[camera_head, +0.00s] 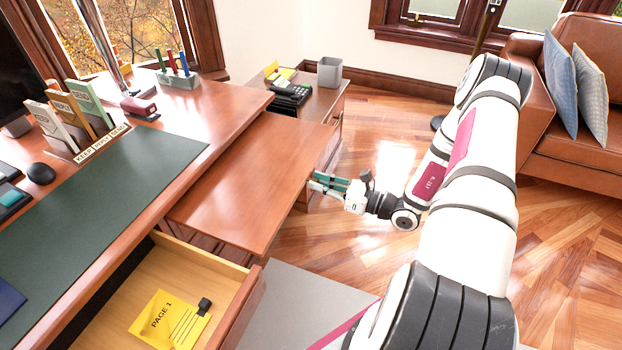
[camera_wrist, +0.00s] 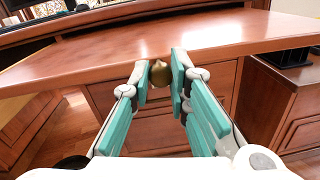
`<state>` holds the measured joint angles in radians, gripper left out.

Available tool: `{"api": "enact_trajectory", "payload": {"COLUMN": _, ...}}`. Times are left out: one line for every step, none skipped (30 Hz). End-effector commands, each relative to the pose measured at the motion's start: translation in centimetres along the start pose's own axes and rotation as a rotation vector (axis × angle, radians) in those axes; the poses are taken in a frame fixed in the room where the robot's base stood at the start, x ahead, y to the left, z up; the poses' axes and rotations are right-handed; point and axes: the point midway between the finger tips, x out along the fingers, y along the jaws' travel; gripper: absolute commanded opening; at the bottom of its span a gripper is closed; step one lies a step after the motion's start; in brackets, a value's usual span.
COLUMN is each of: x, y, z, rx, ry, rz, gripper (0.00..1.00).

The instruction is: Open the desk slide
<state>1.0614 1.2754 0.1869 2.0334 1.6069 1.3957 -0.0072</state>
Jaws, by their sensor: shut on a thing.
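The desk slide (camera_head: 250,175) is a flat reddish-brown wooden board. It sticks out from under the desk top in the head view, well extended towards the right. My gripper (camera_head: 318,182) is at the slide's front edge. In the wrist view my gripper (camera_wrist: 161,78) has its teal-padded fingers on both sides of a round brass knob (camera_wrist: 160,72) at the slide's front edge (camera_wrist: 225,50). The gripper is shut on this knob. In the head view the knob is hidden by the fingers.
An open drawer (camera_head: 250,312) below holds a yellow page (camera_head: 170,322). The desk top carries a green mat (camera_head: 110,190) and card holders. A side cabinet with a telephone (camera_head: 289,93) stands behind the slide. A brown sofa (camera_head: 540,110) is at right; wooden floor lies between.

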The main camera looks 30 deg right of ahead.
Motion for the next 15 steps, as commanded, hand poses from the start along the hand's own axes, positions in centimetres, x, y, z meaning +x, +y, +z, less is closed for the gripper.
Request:
{"api": "enact_trajectory", "payload": {"x": -0.12, "y": -0.02, "z": 0.01, "rx": 0.0, "ry": -0.001, "rz": 0.0, "gripper": 0.0}}
{"api": "enact_trajectory", "payload": {"x": -0.14, "y": -0.02, "z": 0.01, "rx": 0.0, "ry": -0.001, "rz": 0.0, "gripper": 0.0}}
{"api": "enact_trajectory", "payload": {"x": -0.15, "y": -0.03, "z": 0.01, "rx": 0.0, "ry": -0.001, "rz": 0.0, "gripper": 0.0}}
{"api": "enact_trajectory", "payload": {"x": -0.14, "y": -0.03, "z": 0.0, "rx": 0.0, "ry": -0.001, "rz": 0.0, "gripper": 0.0}}
{"api": "enact_trajectory", "payload": {"x": -0.14, "y": -0.03, "z": 0.0, "rx": 0.0, "ry": -0.001, "rz": 0.0, "gripper": 0.0}}
{"api": "enact_trajectory", "payload": {"x": -0.13, "y": -0.04, "z": 0.0, "rx": 0.0, "ry": -0.001, "rz": 0.0, "gripper": 0.0}}
{"api": "enact_trajectory", "payload": {"x": -0.13, "y": -0.04, "z": 0.0, "rx": 0.0, "ry": -0.001, "rz": -0.001, "gripper": 0.0}}
{"api": "enact_trajectory", "payload": {"x": -0.13, "y": -0.05, "z": 0.0, "rx": 0.0, "ry": -0.001, "rz": -0.001, "gripper": 0.0}}
{"api": "enact_trajectory", "payload": {"x": -0.12, "y": -0.05, "z": 0.0, "rx": 0.0, "ry": 0.0, "rz": -0.001, "gripper": 0.0}}
{"api": "enact_trajectory", "payload": {"x": -0.12, "y": -0.05, "z": 0.0, "rx": 0.0, "ry": 0.0, "rz": -0.001, "gripper": 0.0}}
{"api": "enact_trajectory", "payload": {"x": -0.12, "y": -0.05, "z": 0.0, "rx": 0.0, "ry": 0.0, "rz": -0.001, "gripper": 0.23}}
{"api": "enact_trajectory", "payload": {"x": -0.12, "y": -0.06, "z": 0.0, "rx": 0.0, "ry": 0.0, "rz": -0.001, "gripper": 0.33}}
{"api": "enact_trajectory", "payload": {"x": -0.11, "y": -0.06, "z": 0.0, "rx": 0.0, "ry": 0.0, "rz": -0.001, "gripper": 0.38}}
{"api": "enact_trajectory", "payload": {"x": -0.11, "y": -0.06, "z": 0.0, "rx": 0.0, "ry": 0.0, "rz": -0.001, "gripper": 0.38}}
{"api": "enact_trajectory", "payload": {"x": -0.1, "y": -0.06, "z": 0.0, "rx": 0.0, "ry": 0.0, "rz": -0.001, "gripper": 0.38}}
